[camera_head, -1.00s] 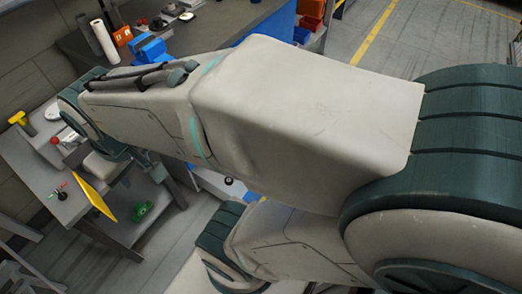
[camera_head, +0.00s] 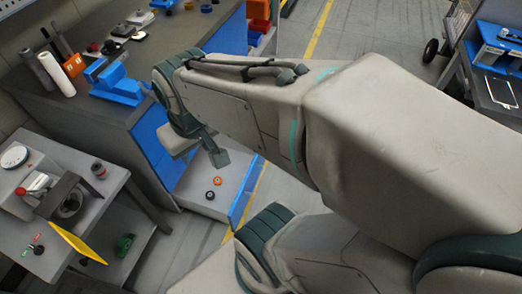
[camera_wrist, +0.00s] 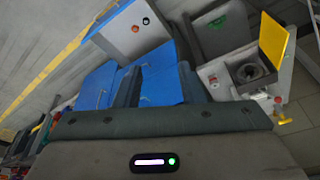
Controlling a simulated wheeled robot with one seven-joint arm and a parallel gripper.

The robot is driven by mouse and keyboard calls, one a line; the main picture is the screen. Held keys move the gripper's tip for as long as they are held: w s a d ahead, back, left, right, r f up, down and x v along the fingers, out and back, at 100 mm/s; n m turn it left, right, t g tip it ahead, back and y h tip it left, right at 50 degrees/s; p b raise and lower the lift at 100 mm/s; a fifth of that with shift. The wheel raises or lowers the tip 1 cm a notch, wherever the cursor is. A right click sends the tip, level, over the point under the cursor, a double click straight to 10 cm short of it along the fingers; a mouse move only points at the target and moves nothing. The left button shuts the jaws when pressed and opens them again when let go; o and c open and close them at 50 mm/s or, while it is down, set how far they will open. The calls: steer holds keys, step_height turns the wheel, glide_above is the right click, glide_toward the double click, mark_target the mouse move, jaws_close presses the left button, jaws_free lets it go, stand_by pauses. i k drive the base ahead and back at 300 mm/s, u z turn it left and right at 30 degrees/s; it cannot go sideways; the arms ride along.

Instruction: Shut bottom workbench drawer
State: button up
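The workbench (camera_head: 125,122) has blue drawer fronts below a dark grey top. Its bottom drawer (camera_head: 203,204) is pulled open, with an orange ring-like part and a dark one inside. The open drawer also shows at the top of the wrist view (camera_wrist: 119,42). The drawer's blue front (camera_head: 244,192) faces the open floor. My gripper (camera_head: 215,157) hangs above the drawer in the head view, close to the bench's blue fronts. In the wrist view its two dark fingers (camera_wrist: 158,68) stand apart with nothing between them. Contact with the drawer cannot be made out.
A small grey table (camera_head: 95,200) stands at left with a yellow panel (camera_head: 80,242) and a green part (camera_head: 124,245). A blue vise (camera_head: 115,85) sits on the bench top. Clear floor with a yellow line lies beyond the drawer. A cart (camera_head: 490,75) is at upper right.

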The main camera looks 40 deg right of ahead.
mark_target(239, 178)
steer(key=z, duration=1.05)
steer(key=k, duration=1.3)
steer(key=u, duration=0.65)
steer(key=i, duration=1.15)
steer(key=z, duration=0.65)
steer(key=i, duration=0.4)
steer(key=z, duration=0.4)
